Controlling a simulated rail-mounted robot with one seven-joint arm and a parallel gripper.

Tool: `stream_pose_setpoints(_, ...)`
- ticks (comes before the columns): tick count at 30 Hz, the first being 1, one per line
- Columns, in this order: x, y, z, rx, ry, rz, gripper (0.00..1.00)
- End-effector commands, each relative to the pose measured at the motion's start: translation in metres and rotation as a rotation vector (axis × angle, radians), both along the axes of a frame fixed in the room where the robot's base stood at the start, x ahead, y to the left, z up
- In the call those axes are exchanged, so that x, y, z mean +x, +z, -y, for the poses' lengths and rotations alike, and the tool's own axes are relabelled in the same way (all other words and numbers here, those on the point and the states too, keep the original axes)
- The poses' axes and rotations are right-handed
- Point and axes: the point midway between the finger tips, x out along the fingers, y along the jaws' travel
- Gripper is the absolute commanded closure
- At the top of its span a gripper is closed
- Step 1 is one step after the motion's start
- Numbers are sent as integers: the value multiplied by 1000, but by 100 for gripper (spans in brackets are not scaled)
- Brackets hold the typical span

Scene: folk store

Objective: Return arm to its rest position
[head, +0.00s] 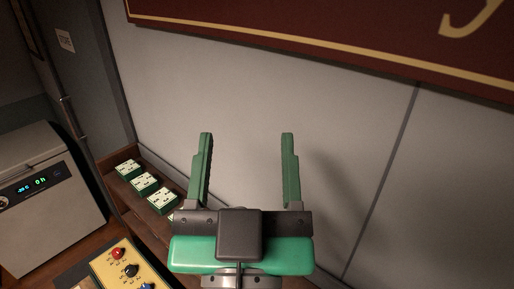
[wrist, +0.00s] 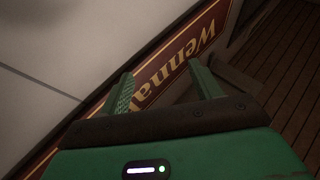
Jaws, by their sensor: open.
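My gripper (head: 246,140) is green with a dark crossbar and stands in the middle of the head view, fingers pointing up. Its two fingers are wide apart with nothing between them. It is in front of a plain pale wall (head: 330,120). In the wrist view my gripper (wrist: 163,85) is also open and empty, and a dark red sign (wrist: 190,50) with gold letters shows beyond its fingers.
Several green-and-white boxes (head: 145,183) sit on a wooden shelf at lower left. A grey appliance (head: 50,205) with a lit display stands at far left. A yellow panel with knobs (head: 120,270) is at the bottom. The red sign (head: 330,40) hangs above.

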Motion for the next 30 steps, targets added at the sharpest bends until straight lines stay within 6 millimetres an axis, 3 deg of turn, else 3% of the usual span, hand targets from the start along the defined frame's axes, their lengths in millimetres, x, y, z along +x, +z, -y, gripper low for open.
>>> stream_pose_setpoints(1,-17,17,14,3,-25,67,36)
stream_pose_setpoints(5,-40,39,28,5,-49,157,36)
stream_pose_setpoints(15,-42,41,29,6,-50,163,36)
stream_pose_setpoints(20,-41,92,28,10,-45,162,36)
stream_pose_setpoints(24,-41,156,27,18,-37,161,36)
stream_pose_setpoints(27,-41,190,26,24,-32,159,36)
stream_pose_setpoints(30,-41,196,26,26,-29,158,36)
